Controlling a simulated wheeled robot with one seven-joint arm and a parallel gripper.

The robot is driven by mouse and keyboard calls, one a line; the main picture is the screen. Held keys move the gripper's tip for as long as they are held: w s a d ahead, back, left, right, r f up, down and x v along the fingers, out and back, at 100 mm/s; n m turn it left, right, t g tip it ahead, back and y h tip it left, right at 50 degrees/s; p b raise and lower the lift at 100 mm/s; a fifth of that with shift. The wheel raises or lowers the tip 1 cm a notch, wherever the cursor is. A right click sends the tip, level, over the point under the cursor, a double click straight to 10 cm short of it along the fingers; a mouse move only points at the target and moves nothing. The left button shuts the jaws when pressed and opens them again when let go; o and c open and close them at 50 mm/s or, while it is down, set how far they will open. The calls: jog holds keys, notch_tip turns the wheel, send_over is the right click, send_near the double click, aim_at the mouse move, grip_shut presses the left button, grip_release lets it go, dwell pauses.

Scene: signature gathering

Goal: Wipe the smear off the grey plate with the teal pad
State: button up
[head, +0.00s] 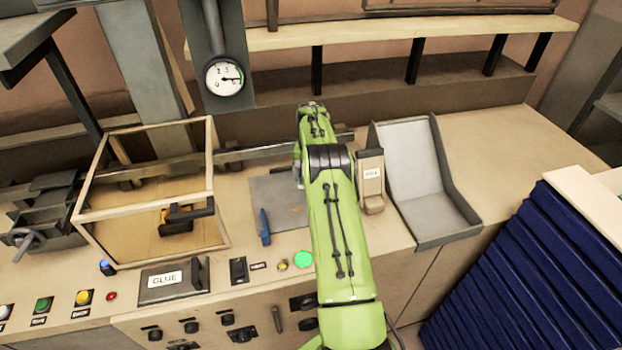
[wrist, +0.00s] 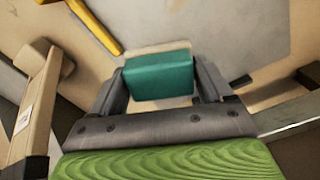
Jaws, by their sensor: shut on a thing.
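The teal pad (wrist: 158,76) sits between the two fingers of my gripper (wrist: 160,70) in the wrist view, and the gripper is shut on it. The grey plate (head: 278,198) lies on the bench in the head view, partly hidden by my green arm. In the wrist view, a grey surface that looks like the plate (wrist: 225,30) spreads past the pad. A pale tan patch (wrist: 145,50) shows at the pad's edges; I cannot tell whether it is smear or bare bench. Whether the pad touches the plate is unclear. My arm hides the gripper and pad in the head view.
A wooden labelled holder (head: 371,180) and a grey chute (head: 435,185) stand right of my arm. A blue piece (head: 264,227) is at the plate's left edge. A wood-framed box (head: 152,190) stands further left. Buttons and a GLUE box (head: 173,280) line the front.

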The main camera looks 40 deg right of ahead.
jog(key=shift+r, duration=0.45)
jog(key=shift+r, duration=0.1)
jog(key=shift+r, duration=1.45)
